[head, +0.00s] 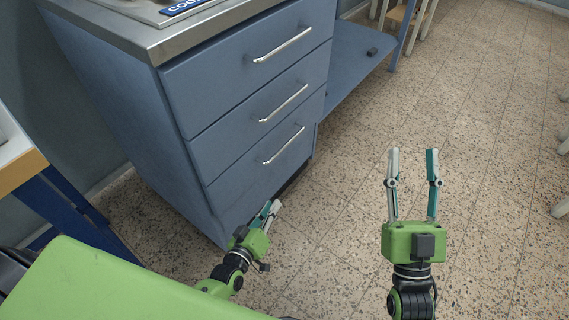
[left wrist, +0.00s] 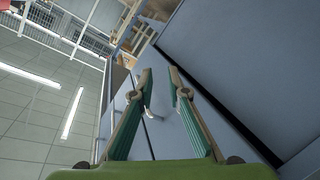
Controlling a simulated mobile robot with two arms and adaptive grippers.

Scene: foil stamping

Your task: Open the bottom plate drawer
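A blue cabinet has three stacked drawers, all flush with its front. The bottom drawer (head: 250,180) is shut and has a silver bar handle (head: 284,145). My left gripper (head: 272,206) is low in front of the cabinet, below and apart from that handle in the head view. Its fingers are parted and empty. In the left wrist view my left gripper (left wrist: 160,78) shows a gap between its fingertips, with a blue-grey cabinet surface behind them. My right gripper (head: 413,151) is wide open and empty over the floor, to the right of the cabinet.
The middle drawer (head: 240,138) and top drawer (head: 245,85) have similar handles. A steel worktop (head: 155,35) covers the cabinet.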

